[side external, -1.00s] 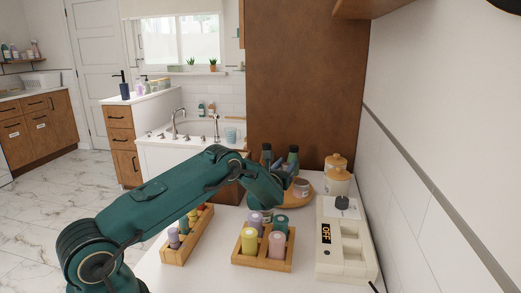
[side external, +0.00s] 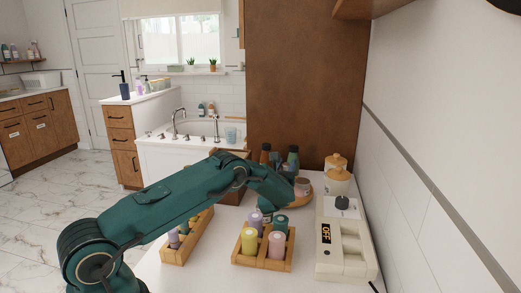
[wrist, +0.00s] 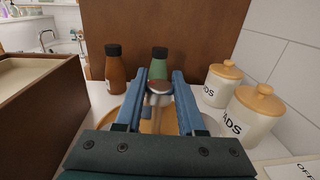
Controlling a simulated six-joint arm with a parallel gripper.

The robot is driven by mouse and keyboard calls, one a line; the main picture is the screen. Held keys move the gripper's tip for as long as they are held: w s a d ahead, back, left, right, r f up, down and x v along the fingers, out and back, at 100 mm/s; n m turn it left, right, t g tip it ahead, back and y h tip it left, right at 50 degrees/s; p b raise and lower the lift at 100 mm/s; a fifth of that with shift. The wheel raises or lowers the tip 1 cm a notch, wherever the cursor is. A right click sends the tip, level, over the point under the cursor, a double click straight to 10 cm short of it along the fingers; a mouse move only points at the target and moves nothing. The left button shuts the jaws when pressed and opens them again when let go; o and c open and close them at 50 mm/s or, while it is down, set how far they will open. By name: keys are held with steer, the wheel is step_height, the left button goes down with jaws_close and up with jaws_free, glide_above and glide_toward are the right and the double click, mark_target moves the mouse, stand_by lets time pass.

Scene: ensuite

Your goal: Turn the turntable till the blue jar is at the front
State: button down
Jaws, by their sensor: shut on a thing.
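The wooden turntable (side external: 307,199) is at the back of the counter, partly hidden by my arm. In the wrist view its round wooden surface (wrist: 147,127) shows under my gripper. My gripper (wrist: 159,82) has its two blue fingers on either side of an upright post with a reddish-brown round top (wrist: 159,87), and is shut on it. A pinkish jar (side external: 302,184) stands at the turntable's right side in the side view. I cannot pick out the blue jar for certain; a small dark-blue patch shows beside the post between the fingers.
A brown bottle (wrist: 114,70) and a green bottle (wrist: 158,62) stand behind. Two white canisters with wooden lids (wrist: 222,85) (wrist: 256,112) are close on the right. A brown box (wrist: 40,105) is on the left. A wooden rack of rolls (side external: 249,262) and a white device (side external: 330,265) are nearer.

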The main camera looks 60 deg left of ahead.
steer(key=shift+a+r+n+g+y, duration=0.1)
steer(key=shift+n+g+y, duration=1.3)
steer(key=shift+g+y, duration=0.2)
steer(key=shift+g, duration=0.3)
steer(key=c, duration=0.5)
jaws_free()
steer(key=shift+s+d, duration=0.25)
steer(key=shift+d, duration=0.35)
steer(key=shift+v, duration=1.95)
steer(key=shift+s, duration=0.1)
